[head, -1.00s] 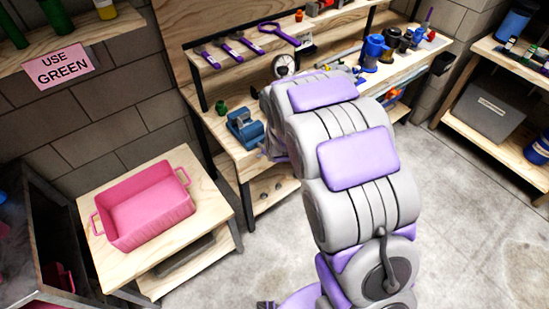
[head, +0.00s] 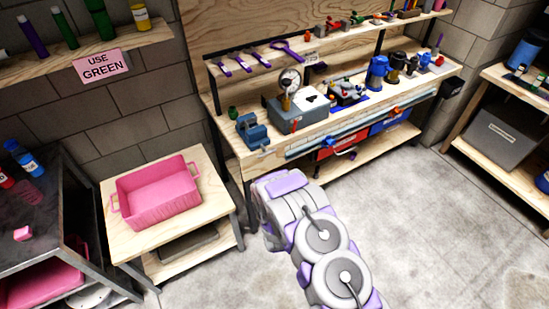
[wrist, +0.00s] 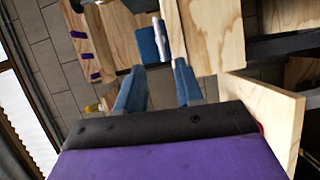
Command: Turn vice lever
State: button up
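The blue vice (head: 252,131) sits on the left front corner of the wooden workbench in the head view. In the wrist view the blue vice (wrist: 146,46) is ahead, beyond the fingertips, with a pale bar that looks like its lever (wrist: 161,40) along its right side. My gripper (wrist: 157,78) is open, with its two blue-grey fingers apart and nothing between them. It is short of the vice and not touching it. In the head view my arm is low in front of the bench, and its fingers cannot be made out there.
The workbench (head: 275,158) also holds a grey box with a gauge (head: 298,113) right of the vice and a small green item (head: 233,112) behind it. A pink bin (head: 158,196) stands on a low table at left. Open floor (head: 400,215) lies to the right.

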aim_at(267, 152)
jog(key=shift+n, duration=0.4)
jog(key=shift+w+a+f+b, duration=0.1)
jog(key=shift+w+a+b, duration=0.5)
jog(key=shift+w, duration=2)
jog(key=shift+w+a+f+b, duration=0.1)
jog(key=shift+w+a+b, duration=0.45)
jog(key=shift+w, duration=2)
jog(key=shift+w+a+f+b, duration=0.1)
jog(key=shift+w+a+b, duration=0.5)
jog(key=shift+w, duration=2)
jog(key=shift+a, duration=0.1)
jog(key=shift+a, duration=0.15)
jog(key=shift+c, duration=0.3)
grip_shut()
